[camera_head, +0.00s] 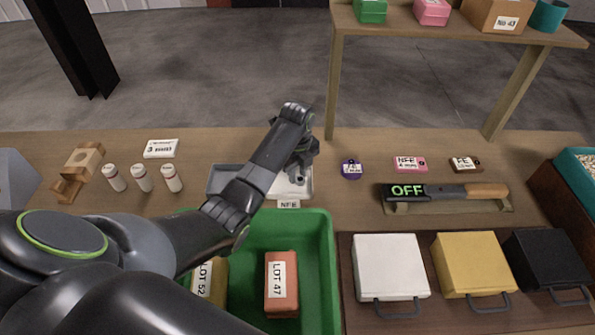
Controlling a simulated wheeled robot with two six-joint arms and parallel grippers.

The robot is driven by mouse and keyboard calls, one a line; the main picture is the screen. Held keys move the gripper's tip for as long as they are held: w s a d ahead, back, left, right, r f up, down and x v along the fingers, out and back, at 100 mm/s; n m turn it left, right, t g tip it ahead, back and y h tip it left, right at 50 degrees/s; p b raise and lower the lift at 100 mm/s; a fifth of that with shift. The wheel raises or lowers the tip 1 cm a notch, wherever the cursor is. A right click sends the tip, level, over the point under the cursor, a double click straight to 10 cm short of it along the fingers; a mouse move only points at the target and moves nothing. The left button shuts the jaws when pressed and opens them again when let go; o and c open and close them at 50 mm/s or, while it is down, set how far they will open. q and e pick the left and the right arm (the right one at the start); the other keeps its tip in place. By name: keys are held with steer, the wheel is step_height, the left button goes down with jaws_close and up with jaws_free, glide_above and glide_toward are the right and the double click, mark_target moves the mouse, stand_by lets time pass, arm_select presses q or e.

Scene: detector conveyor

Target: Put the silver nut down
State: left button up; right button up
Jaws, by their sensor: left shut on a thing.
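My left gripper (299,172) is over a shallow pale tray (306,190) with an "NFE" label (288,204) at its front edge. It points down and is shut on the silver nut, which is small and mostly hidden by the fingers and arm. I cannot tell whether the nut touches the tray floor. A grey tray section (222,181) shows on the left side of my arm. My right gripper is not in view.
A green crate (327,250) holds LOT 52 (217,283) and LOT 47 (282,285) blocks. A detector reading "OFF" (425,191) lies right, near a purple item (351,169) and small labelled boxes. Three white bottles (142,178) stand left. White, yellow and black lidded boxes sit front right.

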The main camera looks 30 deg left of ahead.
mark_target(298, 176)
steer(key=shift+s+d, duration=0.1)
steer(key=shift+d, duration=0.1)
arm_select(q)
steer(key=o, duration=1)
steer(key=shift+f, duration=0.15)
steer(key=shift+c, duration=0.2)
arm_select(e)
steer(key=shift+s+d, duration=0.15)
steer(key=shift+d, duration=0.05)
arm_select(q)
steer(key=shift+r, duration=0.6)
step_height(298, 176, up, 3)
steer(key=shift+r+b, duration=0.2)
steer(key=shift+b, duration=0.2)
step_height(298, 176, up, 8)
steer(key=p, duration=0.6)
steer(key=shift+p, duration=0.35)
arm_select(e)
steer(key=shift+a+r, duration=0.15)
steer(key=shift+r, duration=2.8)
arm_select(q)
steer(key=shift+f, duration=0.15)
